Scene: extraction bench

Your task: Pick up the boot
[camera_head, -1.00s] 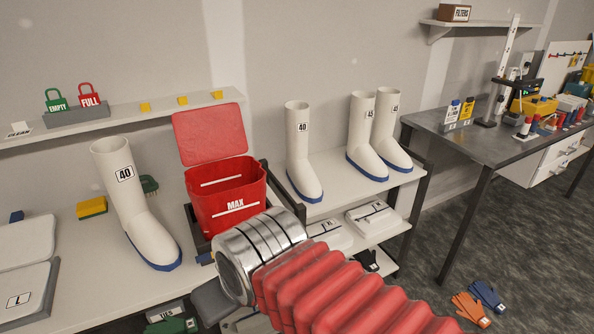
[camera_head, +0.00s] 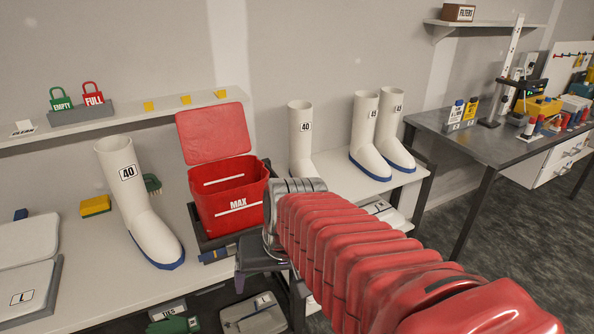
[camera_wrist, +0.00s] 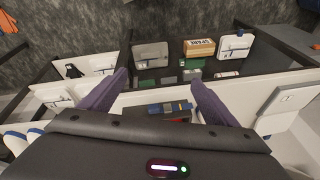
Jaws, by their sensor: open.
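One white boot (camera_head: 143,212) with a blue sole and a "40" label stands on the left bench in the head view. Another "40" boot (camera_head: 301,135) stands on the right shelf, its lower part hidden by my arm. Two more boots stand beside it: a "45" boot (camera_head: 363,138) and a rear boot (camera_head: 393,130). My gripper (camera_wrist: 159,92) is open in the wrist view, with nothing between its two purple fingers. In the head view its dark body (camera_head: 262,253) is at the bench edge, below the red bin and right of the left boot.
The open red bin (camera_head: 229,215), marked MAX, stands between the boot groups. A yellow sponge (camera_head: 95,205) and a white case marked L (camera_head: 28,292) lie left. A blue and yellow item (camera_wrist: 168,107) lies below my fingers. Dark frame posts border the shelves.

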